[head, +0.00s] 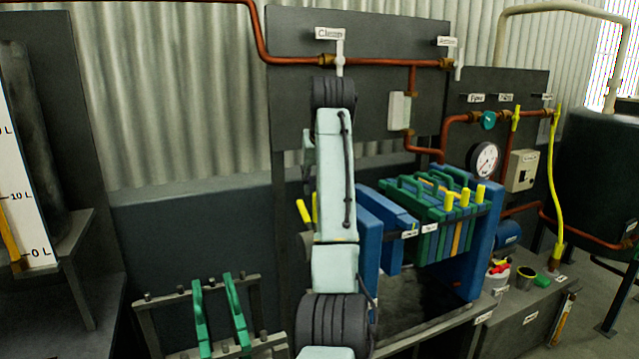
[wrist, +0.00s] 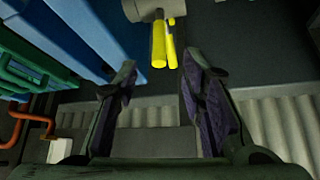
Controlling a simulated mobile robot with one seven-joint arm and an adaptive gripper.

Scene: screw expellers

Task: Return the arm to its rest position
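My arm (head: 335,180) stands nearly upright in the middle of the head view, in front of the dark panel and the left end of the blue press. My gripper (wrist: 160,78) shows in the wrist view with its two dark fingers wide apart and nothing between them. In the head view the gripper is hidden behind my arm. Two yellow handles (wrist: 165,42) on a grey round part lie beyond the fingertips, apart from them. They also show just left of my arm in the head view (head: 304,211).
A blue press (head: 480,238) with green plates (head: 425,207) stands close to the right of my arm. Copper pipes and a white-handled valve (head: 339,58) are behind it. A rack with two green plates (head: 237,310) stands at lower left. The wall area left of my arm looks clear.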

